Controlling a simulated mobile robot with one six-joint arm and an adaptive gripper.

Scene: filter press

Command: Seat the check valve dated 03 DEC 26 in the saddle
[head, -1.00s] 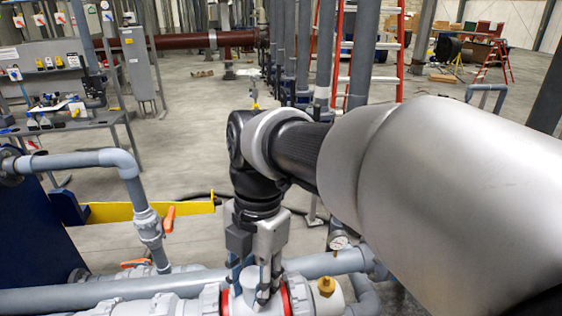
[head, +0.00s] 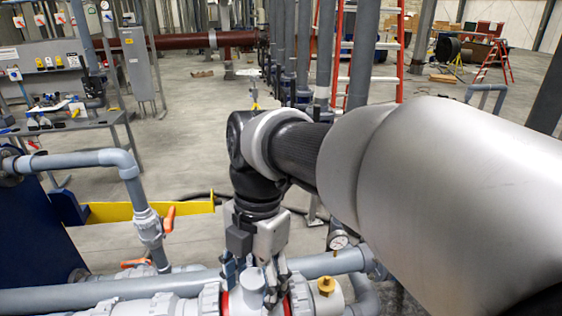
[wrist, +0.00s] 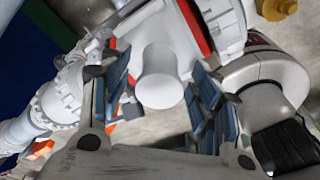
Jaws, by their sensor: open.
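A pale grey check valve (head: 251,281) with an upright round cap and red rings at its ends sits in line with the pipework at the bottom of the head view. No date can be read on it. The saddle under it cannot be made out. My gripper (head: 254,274) points down over the valve, its fingers spread on either side of the cap. In the wrist view, the cap (wrist: 160,80) lies between the blue-padded fingers of my gripper (wrist: 162,97), with visible gaps on both sides. The gripper is open and holds nothing.
A brass fitting (head: 326,286) and a pressure gauge (head: 338,242) stand close to the right. A grey pipe (head: 110,294) runs behind the valve. An upright pipe with an orange handle (head: 169,218) stands at left. A bench (head: 70,125) is farther back.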

